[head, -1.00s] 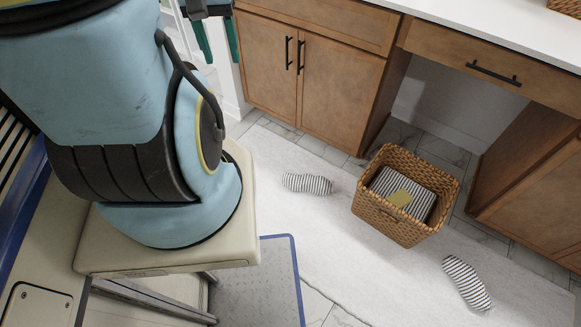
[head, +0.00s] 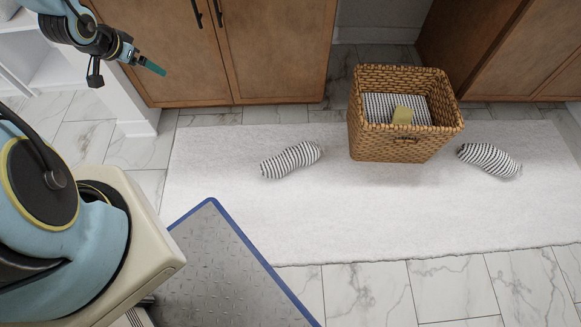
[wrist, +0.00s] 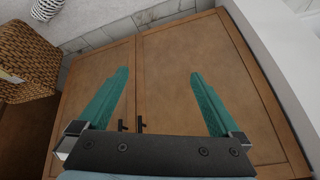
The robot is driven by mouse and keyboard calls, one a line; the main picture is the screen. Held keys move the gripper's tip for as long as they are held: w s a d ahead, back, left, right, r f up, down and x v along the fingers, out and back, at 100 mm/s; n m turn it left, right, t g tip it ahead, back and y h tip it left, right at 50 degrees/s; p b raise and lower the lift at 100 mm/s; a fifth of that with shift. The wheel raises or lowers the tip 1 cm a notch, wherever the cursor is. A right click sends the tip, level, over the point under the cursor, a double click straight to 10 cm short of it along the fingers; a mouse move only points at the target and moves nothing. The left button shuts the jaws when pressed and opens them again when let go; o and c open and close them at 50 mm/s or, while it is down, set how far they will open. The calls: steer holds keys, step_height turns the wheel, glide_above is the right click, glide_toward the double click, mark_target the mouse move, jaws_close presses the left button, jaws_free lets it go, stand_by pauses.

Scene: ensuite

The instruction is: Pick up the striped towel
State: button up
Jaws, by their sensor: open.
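Three black-and-white striped cloth things show in the head view. One looks like a folded towel (head: 378,105) and lies inside the wicker basket (head: 388,147), with a small yellowish piece on it. Two long, rounded striped bundles lie on the white rug, one left of the basket (head: 291,160) and one right of it (head: 489,159). I cannot tell whether these two are towels. My gripper (head: 152,66) is at the upper left, in front of the cabinet doors and away from all three. In the wrist view its green fingers (wrist: 158,74) are apart and empty.
The white rug (head: 350,225) lies on marble tiles along the brown cabinets (head: 180,55). The basket stands on the rug's far side, before an open recess. The wrist view shows the basket (wrist: 22,65) at left. The rug's near part is clear.

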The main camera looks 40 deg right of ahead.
steer(key=s+d+f+m+g+h+b, duration=0.1)
steer(key=d+f+b, duration=0.2)
steer(key=f, duration=0.4)
steer(key=s+d+f+m+h+b, duration=0.1)
steer(key=s+d+f+m+b, duration=0.2)
steer(key=f, duration=0.5)
steer(key=m+g+h+b, duration=0.5)
steer(key=g+h+b, duration=0.15)
steer(key=b, duration=0.75)
glide_toward(284, 156)
steer(key=shift+w+d+f+g, duration=0.2)
steer(key=shift+d+f+g, duration=0.05)
steer(key=shift+d+f, duration=0.1)
steer(key=shift+s+d+f, duration=0.1)
steer(key=shift+s+d, duration=0.1)
steer(key=b+x, duration=0.5)
steer(key=x, duration=0.5)
steer(key=shift+d, duration=0.1)
steer(key=c, duration=1.3)
